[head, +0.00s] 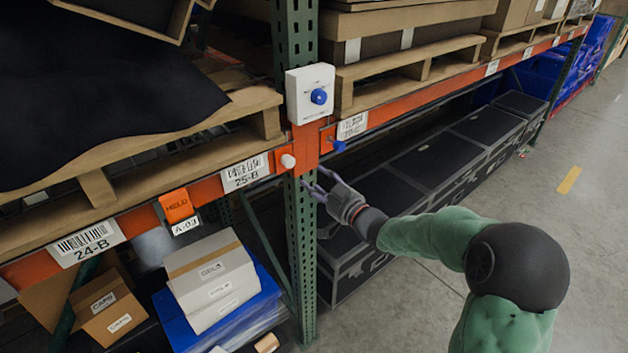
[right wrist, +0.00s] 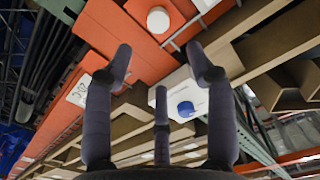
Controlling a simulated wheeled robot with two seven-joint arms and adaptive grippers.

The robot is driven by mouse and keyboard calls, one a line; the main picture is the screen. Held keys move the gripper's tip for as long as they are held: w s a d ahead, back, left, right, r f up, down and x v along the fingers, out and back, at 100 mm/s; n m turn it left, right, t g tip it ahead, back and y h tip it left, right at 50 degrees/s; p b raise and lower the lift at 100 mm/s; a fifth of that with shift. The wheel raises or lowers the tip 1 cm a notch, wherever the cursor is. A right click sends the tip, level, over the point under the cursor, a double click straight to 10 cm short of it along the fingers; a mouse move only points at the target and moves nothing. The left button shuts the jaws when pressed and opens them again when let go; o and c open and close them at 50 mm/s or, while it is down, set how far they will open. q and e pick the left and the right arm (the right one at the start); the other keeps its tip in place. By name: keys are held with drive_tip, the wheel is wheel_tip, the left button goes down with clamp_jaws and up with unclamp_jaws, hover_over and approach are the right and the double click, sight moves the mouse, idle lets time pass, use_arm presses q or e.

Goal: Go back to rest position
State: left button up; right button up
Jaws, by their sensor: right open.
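My right gripper (head: 314,179) is in front of the green rack post, just below the orange beam. Its fingers are spread and nothing is between them. In the right wrist view its open fingers (right wrist: 162,68) point up toward the beam and a white box with a blue knob. A white round knob (head: 288,160) on the beam is just up and left of the fingers, apart from them as far as I can tell; it also shows in the right wrist view (right wrist: 158,19). My left gripper is out of view.
The white box (head: 298,80) is on the post (head: 297,30). A smaller blue knob (head: 338,146) is on the beam. An orange tag (head: 177,206) hangs left. Cartons (head: 212,265) and black cases (head: 430,150) stand below. The floor (head: 590,220) at right is clear.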

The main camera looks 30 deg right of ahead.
idle(0.4)
drive_tip(key=s+a+f+m+g+b, duration=0.1)
drive_tip(key=a+f+g+b, duration=0.3)
drive_tip(key=f, duration=1.1)
drive_tip(key=a+f+g+y+b, duration=0.1)
drive_tip(key=a+f+b, duration=0.45)
drive_tip(key=f, duration=0.85)
drive_tip(key=s+a+f+m+g+b, duration=0.1)
drive_tip(key=a+f+g+b, duration=0.35)
drive_tip(key=f, duration=1.05)
drive_tip(key=s+a+f+g+b, duration=0.2)
drive_tip(key=s+a+f+b, duration=0.2)
drive_tip(key=s+f, duration=0.3)
drive_tip(key=s+a+f+g+y+b, duration=0.1)
drive_tip(key=s+a+f+g+b, duration=0.2)
drive_tip(key=f, duration=0.9)
drive_tip(key=s+a+f+n+g+b, duration=0.1)
drive_tip(key=s+a+f+g+b, duration=0.2)
drive_tip(key=s+a+f+b, duration=0.3)
drive_tip(key=s+a+f, duration=0.2)
drive_tip(key=s+f, duration=0.2)
drive_tip(key=s, duration=0.2)
drive_tip(key=shift+a+y, duration=0.35)
drive_tip(key=shift+y, duration=0.05)
drive_tip(key=shift+d, duration=0.15)
